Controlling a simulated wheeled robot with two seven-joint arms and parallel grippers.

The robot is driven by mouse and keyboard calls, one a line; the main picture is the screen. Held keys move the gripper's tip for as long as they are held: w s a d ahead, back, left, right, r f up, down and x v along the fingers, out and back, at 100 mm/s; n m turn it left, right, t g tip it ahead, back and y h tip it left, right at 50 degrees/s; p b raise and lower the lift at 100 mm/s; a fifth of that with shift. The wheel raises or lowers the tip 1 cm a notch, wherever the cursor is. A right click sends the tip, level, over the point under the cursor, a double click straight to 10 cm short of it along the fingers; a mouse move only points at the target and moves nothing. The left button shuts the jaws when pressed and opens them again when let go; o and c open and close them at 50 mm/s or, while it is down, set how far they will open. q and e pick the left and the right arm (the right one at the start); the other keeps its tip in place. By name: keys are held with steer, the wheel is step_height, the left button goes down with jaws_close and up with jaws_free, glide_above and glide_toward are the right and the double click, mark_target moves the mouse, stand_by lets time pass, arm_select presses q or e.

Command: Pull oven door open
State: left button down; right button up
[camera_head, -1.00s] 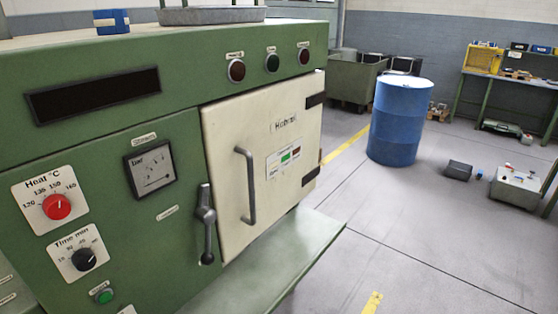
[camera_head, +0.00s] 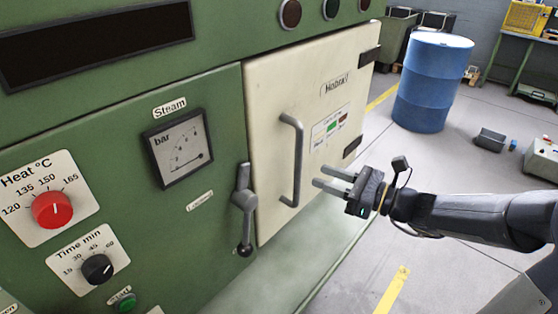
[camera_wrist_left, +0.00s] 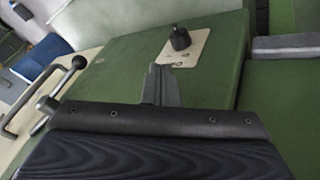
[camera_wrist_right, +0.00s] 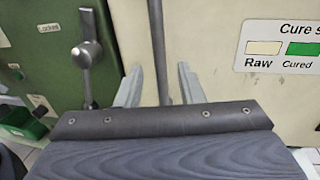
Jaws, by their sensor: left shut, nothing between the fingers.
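The cream oven door (camera_head: 275,85) is shut flush in the green machine. Its grey vertical handle (camera_head: 297,160) shows near the door's left side, and a lever latch (camera_head: 243,205) hangs left of the door edge. My right gripper (camera_head: 325,176) is open, fingers pointing at the handle from the right. In the right wrist view the handle bar (camera_wrist_right: 160,50) appears between the open fingers (camera_wrist_right: 159,88); contact cannot be told. My left gripper (camera_wrist_left: 160,85) is shut and empty, in front of the green panel by a black knob (camera_wrist_left: 180,38). The left arm is not in the head view.
A red heat knob (camera_head: 52,209), a black time knob (camera_head: 97,268) and a steam gauge (camera_head: 180,150) are on the panel left of the door. A blue barrel (camera_head: 433,85) stands on the floor beyond. The floor right of the door is largely clear.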

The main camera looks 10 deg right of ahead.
steer(key=x, duration=0.7)
steer(key=shift+w+a, duration=0.15)
steer(key=shift+a, duration=0.1)
jaws_close()
